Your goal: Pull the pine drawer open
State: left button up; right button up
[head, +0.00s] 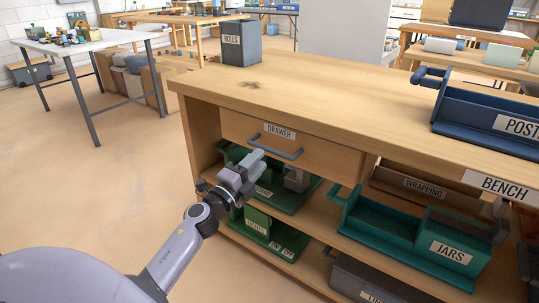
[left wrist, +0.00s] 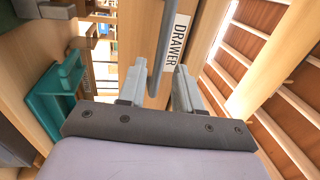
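The pine drawer (head: 235,130) sits under the bench top and looks shut, its front about flush with the bench. It carries a "DRAWER" label (head: 280,132) and a grey bar handle (head: 276,146). My left gripper (head: 256,162) is just in front of and below the handle's left part. In the left wrist view the left gripper's two fingers (left wrist: 160,84) stand apart. The handle (left wrist: 160,48) runs between them there, with a gap on each side. Whether the fingertips reach past the bar is hard to tell. My right gripper is in no view.
The shelf below the drawer holds green bins (head: 295,195), a jars bin (head: 450,247) and a wrapping bin (head: 400,188). A rolls bin (head: 241,44) and a blue post tray (head: 490,112) stand on the bench top (head: 330,85). The floor (head: 100,190) at left is clear.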

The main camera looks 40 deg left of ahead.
aim_at(268, 151)
pick_arm(q)
jog(key=shift+w+r+b, duration=0.1)
jog(key=shift+w+r, duration=0.1)
jog(key=shift+w, duration=0.75)
jog(key=shift+w+r+b, duration=0.1)
jog(key=shift+w+r, duration=0.1)
jog(key=shift+w, duration=0.8)
jog(key=shift+w+r+b, duration=0.1)
jog(key=shift+w+r, duration=0.1)
jog(key=shift+w, duration=0.75)
grip_shut()
